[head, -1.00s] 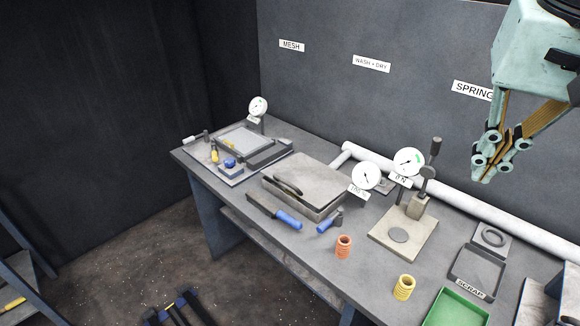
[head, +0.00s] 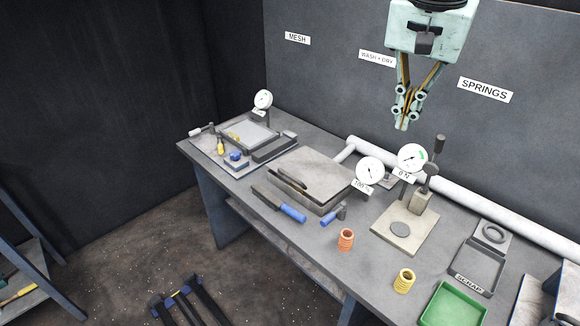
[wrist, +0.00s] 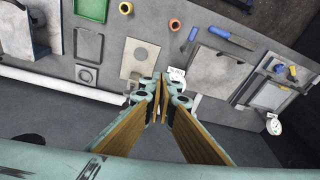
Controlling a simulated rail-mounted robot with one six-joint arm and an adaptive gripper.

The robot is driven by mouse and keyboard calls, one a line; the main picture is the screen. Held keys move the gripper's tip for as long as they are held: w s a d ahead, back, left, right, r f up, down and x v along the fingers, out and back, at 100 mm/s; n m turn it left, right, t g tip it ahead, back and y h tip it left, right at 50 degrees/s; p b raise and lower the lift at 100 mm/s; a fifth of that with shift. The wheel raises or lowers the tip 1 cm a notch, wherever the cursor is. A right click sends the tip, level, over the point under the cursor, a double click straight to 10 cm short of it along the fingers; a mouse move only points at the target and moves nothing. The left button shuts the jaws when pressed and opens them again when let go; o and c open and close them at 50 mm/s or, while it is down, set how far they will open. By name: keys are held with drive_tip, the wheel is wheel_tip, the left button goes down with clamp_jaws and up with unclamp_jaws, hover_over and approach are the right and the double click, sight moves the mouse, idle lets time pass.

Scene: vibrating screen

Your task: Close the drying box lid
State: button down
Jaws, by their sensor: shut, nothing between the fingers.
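The drying box (head: 318,205) is a low grey box in the middle of the bench. Its flat grey lid (head: 318,168) lies over the top, with a dark bar handle (head: 291,178) near the front-left edge. I cannot tell whether the lid sits fully down. The lid also shows in the wrist view (wrist: 213,72). My gripper (head: 402,124) is shut and empty. It hangs pointing down at the upper right, in front of the back panel, well apart from the box. In the wrist view its fingertips (wrist: 157,88) are close together.
Two dial gauges (head: 369,171) (head: 411,157) stand right of the box. A blue-handled tool (head: 293,213) lies in front of it. Orange (head: 346,239) and yellow (head: 404,281) springs, a scrap tray (head: 475,269) and a green tray (head: 455,306) are farther right. A white pipe (head: 480,203) runs along the back.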

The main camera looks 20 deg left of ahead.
drive_tip(key=w+a+f+p, duration=0.1)
drive_tip(key=w+a+f, duration=0.15)
drive_tip(key=a, duration=0.25)
drive_tip(key=w+a+f+m+g+p, duration=0.1)
drive_tip(key=w+a+f, duration=0.15)
drive_tip(key=a, duration=0.25)
drive_tip(key=w+a+f, duration=0.2)
drive_tip(key=w+a, duration=0.2)
drive_tip(key=a, duration=0.1)
drive_tip(key=m+p, duration=0.1)
drive_tip(key=p, duration=0.1)
hover_over(290, 175)
drive_tip(key=s, duration=0.1)
wheel_tip(290, 175, down, 10)
drive_tip(key=shift+s+a+r+g, duration=0.1)
drive_tip(key=shift+s+a+g, duration=0.1)
drive_tip(key=shift+g, duration=0.2)
drive_tip(key=shift+w+d+f+p, duration=0.1)
drive_tip(key=shift+w+f, duration=0.05)
drive_tip(key=shift+f, duration=2.15)
drive_tip(key=shift+w+d+f+p, duration=0.1)
drive_tip(key=shift+w+f, duration=0.1)
drive_tip(key=shift+f, duration=2.15)
drive_tip(key=shift+w+d+f+p, duration=0.1)
drive_tip(key=shift+w+f, duration=0.05)
drive_tip(key=shift+f, duration=2.15)
drive_tip(key=shift+f, duration=0.15)
